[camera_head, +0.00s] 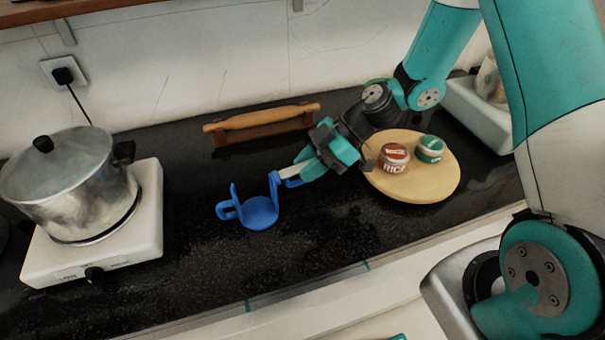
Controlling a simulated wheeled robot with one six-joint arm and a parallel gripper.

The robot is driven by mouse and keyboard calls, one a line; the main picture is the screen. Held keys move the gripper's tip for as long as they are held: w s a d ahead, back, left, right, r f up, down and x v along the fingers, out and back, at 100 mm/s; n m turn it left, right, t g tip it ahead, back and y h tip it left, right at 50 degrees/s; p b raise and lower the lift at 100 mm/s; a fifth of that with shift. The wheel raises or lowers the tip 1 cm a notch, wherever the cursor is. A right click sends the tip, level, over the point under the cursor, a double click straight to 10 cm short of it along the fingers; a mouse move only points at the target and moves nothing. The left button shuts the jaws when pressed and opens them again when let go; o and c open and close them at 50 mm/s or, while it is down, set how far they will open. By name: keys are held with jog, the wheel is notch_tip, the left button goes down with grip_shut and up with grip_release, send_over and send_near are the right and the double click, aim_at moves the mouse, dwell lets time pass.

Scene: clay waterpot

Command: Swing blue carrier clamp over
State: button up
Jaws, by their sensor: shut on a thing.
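The blue carrier (259,213) stands on the dark worktop, left of my gripper. It has a round base, two upright side pieces and a loop on its left side. A blue arm runs from its right upright to my gripper (290,173). My gripper is shut on the carrier at this right side. The fingers partly hide the blue part between them, so I cannot tell exactly which piece is held. The carrier looks upright and empty, at or very near the worktop surface.
A steel pot (72,185) sits on a white hotplate (60,258) at left. A rolling pin (262,118) on a wooden stand is behind. A round board (420,190) at right holds two small tins, red (394,158) and green (430,149). Worktop between hotplate and carrier is clear.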

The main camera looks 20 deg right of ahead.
dwell(0.3)
jog(key=shift+a+r+h+p, duration=0.1)
jog(key=shift+r+h+p, duration=0.45)
jog(key=shift+h+p, duration=0.2)
jog(key=shift+a+r+h+p, duration=0.15)
jog(key=shift+r+h+p, duration=0.2)
jog(key=shift+r+p, duration=0.1)
jog(key=shift+a+r, duration=0.1)
jog(key=shift+h, duration=0.4)
